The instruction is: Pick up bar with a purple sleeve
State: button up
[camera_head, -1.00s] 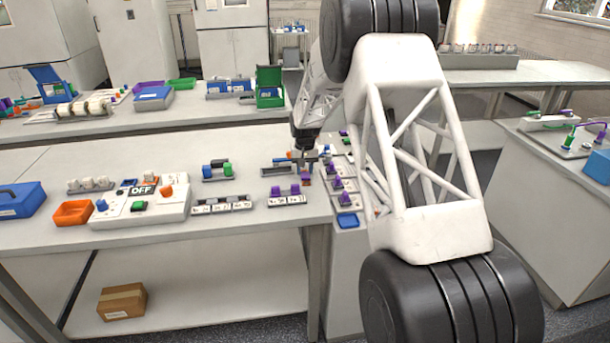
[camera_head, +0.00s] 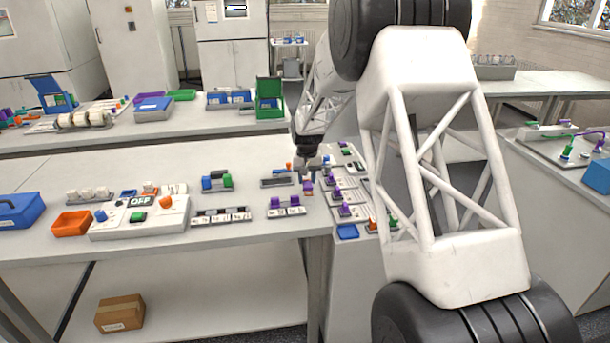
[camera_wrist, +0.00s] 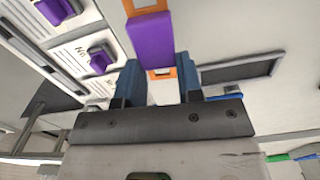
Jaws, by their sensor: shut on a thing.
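The bar with a purple sleeve shows in the wrist view (camera_wrist: 151,41), with orange at both ends of the sleeve. My gripper (camera_wrist: 160,82) has its two blue fingers on either side of the bar's near orange end. It is shut on the bar. In the head view my gripper (camera_head: 309,168) points down over the bench, and the purple bar (camera_head: 308,187) shows small below it. I cannot tell there whether the bar touches the bench.
A panel with purple knobs (camera_head: 345,210) stands right of the bar. A small rack with purple pieces (camera_head: 287,206) lies to the left in front. A shallow grey tray (camera_head: 279,181) is close by on the left. A blue tray (camera_head: 347,231) sits at the front right.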

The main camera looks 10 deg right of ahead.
jog(key=s, duration=0.7)
jog(key=s+r, duration=0.1)
jog(key=s, duration=0.3)
jog(key=shift+r, duration=0.1)
dwell(0.6)
notch_tip(320, 180, up, 10)
send_over(306, 182)
jog(key=shift+w+a+f+m, duration=1.15)
jog(key=shift+w+f+m, duration=0.35)
jog(key=shift+m, duration=1.35)
jog(key=shift+w+a+f+m, duration=1.2)
jog(key=shift+w+m, duration=0.5)
jog(key=shift+m, duration=1.1)
jog(key=shift+w+a+f+m, duration=1.05)
jog(key=shift+w+f+m, duration=0.5)
jog(key=shift+m, duration=1.3)
